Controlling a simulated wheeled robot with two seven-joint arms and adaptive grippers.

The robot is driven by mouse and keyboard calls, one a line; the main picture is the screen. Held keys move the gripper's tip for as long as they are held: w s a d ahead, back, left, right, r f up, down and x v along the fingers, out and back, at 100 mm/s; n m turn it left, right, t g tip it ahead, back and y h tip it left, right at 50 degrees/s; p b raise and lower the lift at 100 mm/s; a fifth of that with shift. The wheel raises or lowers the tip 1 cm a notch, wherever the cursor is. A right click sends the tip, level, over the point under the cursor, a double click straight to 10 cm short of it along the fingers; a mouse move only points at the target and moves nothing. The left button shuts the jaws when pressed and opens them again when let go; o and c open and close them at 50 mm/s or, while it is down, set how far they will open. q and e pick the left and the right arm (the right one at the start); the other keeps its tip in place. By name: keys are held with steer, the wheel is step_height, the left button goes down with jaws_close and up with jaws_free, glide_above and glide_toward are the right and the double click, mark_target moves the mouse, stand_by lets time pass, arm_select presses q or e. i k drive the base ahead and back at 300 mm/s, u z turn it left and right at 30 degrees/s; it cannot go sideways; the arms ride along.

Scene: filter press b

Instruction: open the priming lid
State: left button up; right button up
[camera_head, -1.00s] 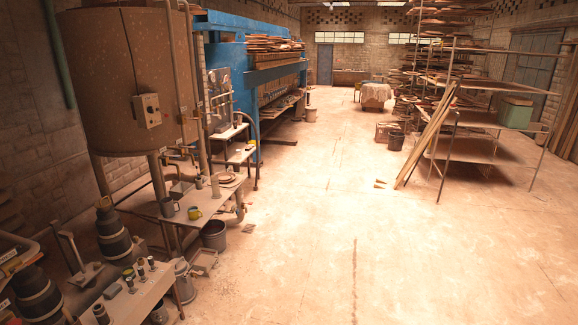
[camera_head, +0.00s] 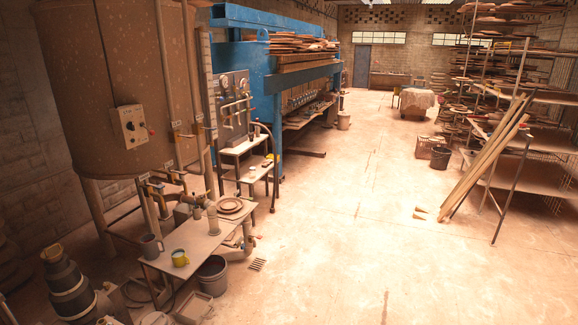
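I cannot make out a priming lid clearly in the head view. The pump and pipework (camera_head: 186,208) sit low beneath the large brown tank (camera_head: 108,80), behind a small work table (camera_head: 207,240). Its details are too small and partly hidden by the table items and pipes. Neither of my grippers is in view.
The blue filter press (camera_head: 247,60) is beyond. Leaning planks (camera_head: 487,158) and racks line the right. The central floor is clear.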

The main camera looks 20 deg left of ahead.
mark_target(55, 250)
steer(key=u, duration=0.25)
steer(key=i, duration=1.65)
steer(key=u, duration=1.25)
steer(key=i, duration=0.95)
steer(key=u, duration=1.75)
steer(key=i, duration=0.85)
steer(key=u, duration=0.4)
